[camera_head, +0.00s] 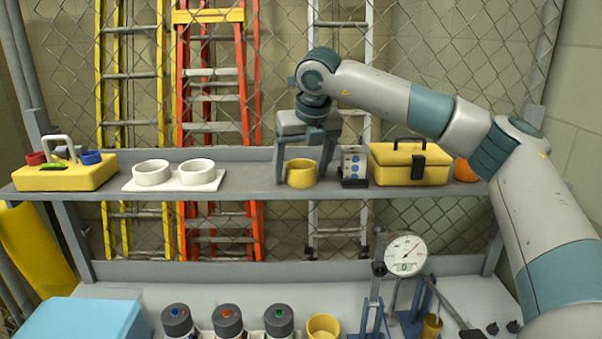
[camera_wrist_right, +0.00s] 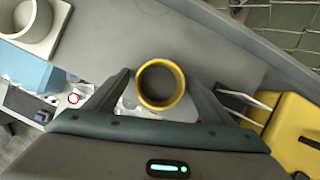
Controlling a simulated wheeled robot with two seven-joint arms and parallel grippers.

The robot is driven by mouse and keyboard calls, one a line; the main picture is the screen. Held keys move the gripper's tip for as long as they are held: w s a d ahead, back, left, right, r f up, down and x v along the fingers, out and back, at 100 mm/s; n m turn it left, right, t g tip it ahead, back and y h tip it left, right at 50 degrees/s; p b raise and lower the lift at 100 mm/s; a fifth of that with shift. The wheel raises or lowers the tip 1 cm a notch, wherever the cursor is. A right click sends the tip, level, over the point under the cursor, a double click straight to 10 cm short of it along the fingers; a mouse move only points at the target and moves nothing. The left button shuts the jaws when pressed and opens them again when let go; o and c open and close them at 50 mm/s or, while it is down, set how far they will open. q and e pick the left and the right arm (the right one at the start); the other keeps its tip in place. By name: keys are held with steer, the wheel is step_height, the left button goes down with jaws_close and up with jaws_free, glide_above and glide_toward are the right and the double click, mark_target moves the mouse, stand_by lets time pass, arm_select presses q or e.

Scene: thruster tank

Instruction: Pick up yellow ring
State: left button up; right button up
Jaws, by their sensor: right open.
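The yellow ring (camera_head: 301,174) stands upright on the grey shelf (camera_head: 250,184), right of the white holder. My right gripper (camera_head: 302,172) reaches down over it from above, with one finger on each side of the ring. In the right wrist view the ring (camera_wrist_right: 161,84) lies between the tips of the two open fingers (camera_wrist_right: 160,88), with small gaps that make contact hard to judge. My left gripper is in neither view.
A white plate with two white rings (camera_head: 173,175) stands left on the shelf. A small grey block with blue dots (camera_head: 354,165) and a yellow toolbox (camera_head: 410,164) stand close on the right. Below are several bottles (camera_head: 228,321), another yellow cup (camera_head: 323,327) and a dial gauge (camera_head: 405,253).

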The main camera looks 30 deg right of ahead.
steer(key=c, duration=1.1)
steer(key=shift+r+b, duration=0.8)
steer(key=shift+r, duration=0.05)
steer(key=shift+s+d+r+b, duration=0.15)
steer(key=shift+r+b, duration=0.25)
steer(key=shift+r, duration=0.2)
steer(key=shift+d+r+b, duration=0.15)
steer(key=shift+r+b, duration=0.25)
steer(key=shift+r, duration=0.2)
steer(key=s+d+r+b, duration=0.4)
steer(key=s+d+r, duration=0.3)
steer(key=d, duration=0.1)
steer(key=shift+s, duration=0.3)
